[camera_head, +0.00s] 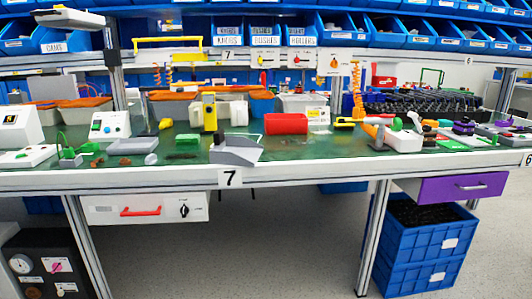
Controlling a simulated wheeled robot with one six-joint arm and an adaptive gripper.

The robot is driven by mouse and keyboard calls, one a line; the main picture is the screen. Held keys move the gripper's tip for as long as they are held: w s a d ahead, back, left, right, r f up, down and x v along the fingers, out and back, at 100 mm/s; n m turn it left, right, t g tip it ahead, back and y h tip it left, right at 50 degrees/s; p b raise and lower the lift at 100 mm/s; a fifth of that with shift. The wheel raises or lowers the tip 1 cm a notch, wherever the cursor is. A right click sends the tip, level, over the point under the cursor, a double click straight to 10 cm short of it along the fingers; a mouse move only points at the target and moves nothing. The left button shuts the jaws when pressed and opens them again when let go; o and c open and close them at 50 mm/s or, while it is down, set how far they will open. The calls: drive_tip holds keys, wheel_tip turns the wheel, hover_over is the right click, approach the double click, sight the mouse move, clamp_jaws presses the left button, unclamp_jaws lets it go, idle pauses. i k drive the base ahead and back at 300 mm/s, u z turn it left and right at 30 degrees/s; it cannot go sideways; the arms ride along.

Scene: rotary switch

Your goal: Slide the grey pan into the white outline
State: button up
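A shallow light-grey pan-like tray (133,146) lies on the green bench top, left of centre. I cannot tell for certain which of the two is the grey pan. A thin pale line (250,137) shows on the green surface just behind the scoop-shaped piece. It is too small and partly hidden to tell whether it is the white outline. My gripper is not in view.
A yellow upright device (209,112) stands behind the scoop-shaped piece, with a red cylinder (286,124) to its right. A white box (108,125) stands behind the light-grey tray. Blue crates (415,244) and a purple drawer (463,187) are below right.

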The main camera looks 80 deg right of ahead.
sight(237, 151)
drive_tip(key=z, duration=3.15)
drive_tip(key=k, duration=0.65)
drive_tip(key=z, duration=1.05)
drive_tip(key=i, duration=1.2)
drive_tip(key=u, duration=0.4)
drive_tip(key=i, duration=0.65)
drive_tip(key=u, duration=1.05)
drive_tip(key=i, duration=0.3)
drive_tip(key=u, duration=0.35)
